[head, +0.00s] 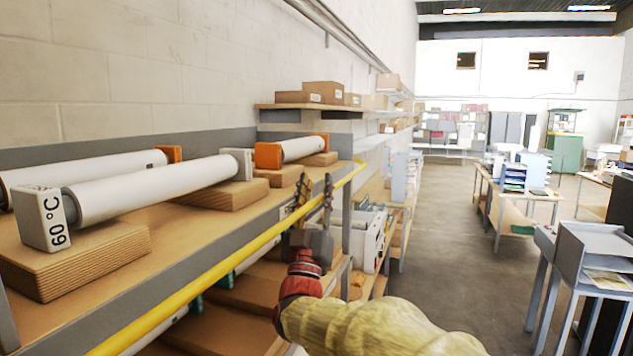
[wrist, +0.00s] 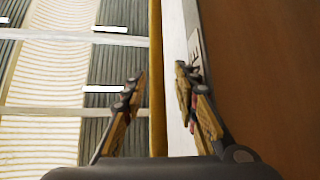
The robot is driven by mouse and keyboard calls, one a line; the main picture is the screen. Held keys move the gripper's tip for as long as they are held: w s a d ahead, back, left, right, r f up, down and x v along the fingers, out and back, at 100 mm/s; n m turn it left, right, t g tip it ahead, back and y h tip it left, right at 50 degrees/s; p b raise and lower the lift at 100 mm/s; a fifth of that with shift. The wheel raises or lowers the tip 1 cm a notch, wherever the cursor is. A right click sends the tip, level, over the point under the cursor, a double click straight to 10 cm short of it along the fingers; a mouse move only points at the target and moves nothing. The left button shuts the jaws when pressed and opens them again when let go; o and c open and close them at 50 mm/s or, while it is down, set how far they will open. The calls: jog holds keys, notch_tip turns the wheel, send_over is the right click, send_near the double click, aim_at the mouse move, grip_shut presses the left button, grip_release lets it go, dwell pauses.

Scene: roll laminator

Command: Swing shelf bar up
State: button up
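The yellow shelf bar (head: 222,268) runs along the front of the upper shelf in the head view, from the lower left to the right end of the shelf. My gripper (head: 317,179) is by the right part of the bar, with its fingers pointing up. Its two fingers are apart. In the wrist view the bar (wrist: 157,80) runs lengthwise through the gap between the fingertips of my gripper (wrist: 160,72). Whether a finger touches the bar I cannot tell.
White rolls (head: 150,187) lie on wooden blocks on the upper shelf (head: 170,243), behind the bar; one end block reads 60 °C. A lower shelf holds brown boards (head: 232,322). Grey floor (head: 440,230) is free to the right; tables (head: 520,195) stand beyond it.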

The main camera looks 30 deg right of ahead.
jog(key=shift+w+d+r, duration=0.1)
jog(key=shift+d+r, duration=0.1)
jog(key=shift+r, duration=0.05)
jog(key=shift+c, duration=0.4)
grip_shut()
dwell(0.5)
